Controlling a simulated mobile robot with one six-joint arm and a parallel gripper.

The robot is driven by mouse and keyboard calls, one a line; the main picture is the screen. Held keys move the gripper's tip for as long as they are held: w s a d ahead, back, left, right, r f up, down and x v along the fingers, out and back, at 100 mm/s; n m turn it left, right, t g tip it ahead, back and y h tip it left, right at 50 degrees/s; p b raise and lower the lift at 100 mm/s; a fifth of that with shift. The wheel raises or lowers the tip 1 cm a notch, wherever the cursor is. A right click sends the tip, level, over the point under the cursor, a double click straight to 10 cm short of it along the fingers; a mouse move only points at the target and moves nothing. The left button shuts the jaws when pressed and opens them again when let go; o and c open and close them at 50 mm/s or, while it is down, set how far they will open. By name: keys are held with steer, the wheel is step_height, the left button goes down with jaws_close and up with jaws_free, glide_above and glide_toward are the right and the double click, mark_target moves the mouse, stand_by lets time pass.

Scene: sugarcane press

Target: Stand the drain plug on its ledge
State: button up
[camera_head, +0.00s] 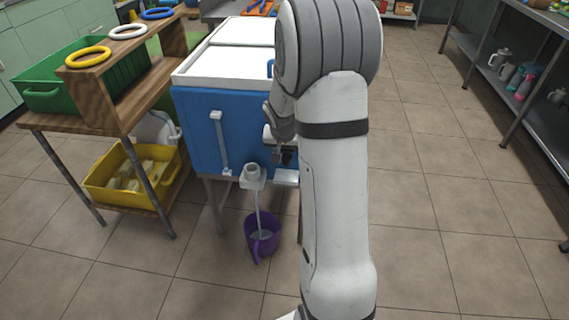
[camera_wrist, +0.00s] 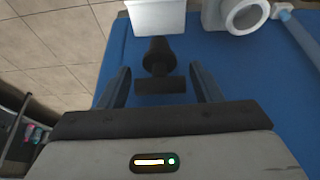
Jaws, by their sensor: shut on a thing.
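The dark drain plug (camera_wrist: 157,58), with a crossbar handle, sits between the fingers of my gripper (camera_wrist: 161,88) in the wrist view. My gripper is shut on it. A white ledge (camera_wrist: 156,17) lies just beyond the plug's far end; I cannot tell whether they touch. In the head view my gripper (camera_head: 284,156) is by the blue tank's front, partly hidden by my arm. The ledge (camera_head: 286,177) shows just below it. The white drain spout (camera_head: 252,174) is left of the ledge, and a pale stream runs from it into a purple jug (camera_head: 262,242).
The blue tank (camera_head: 196,125) has a white lid (camera_head: 228,66). A wooden stand (camera_head: 103,100) at left holds a green crate (camera_head: 45,97) and coloured rings; a yellow crate (camera_head: 100,195) sits below. Metal shelves (camera_head: 540,75) stand at right. Floor between is clear.

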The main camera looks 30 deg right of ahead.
mark_target(286, 158)
step_height(286, 158, down, 5)
steer(key=shift+r+b, duration=0.1)
steer(key=shift+b, duration=1.05)
steer(key=shift+w+d+f, duration=0.1)
steer(key=shift+w+f, duration=0.05)
steer(key=shift+f, duration=0.05)
steer(key=shift+r, duration=0.1)
steer(key=o, duration=1)
steer(key=shift+c, duration=0.2)
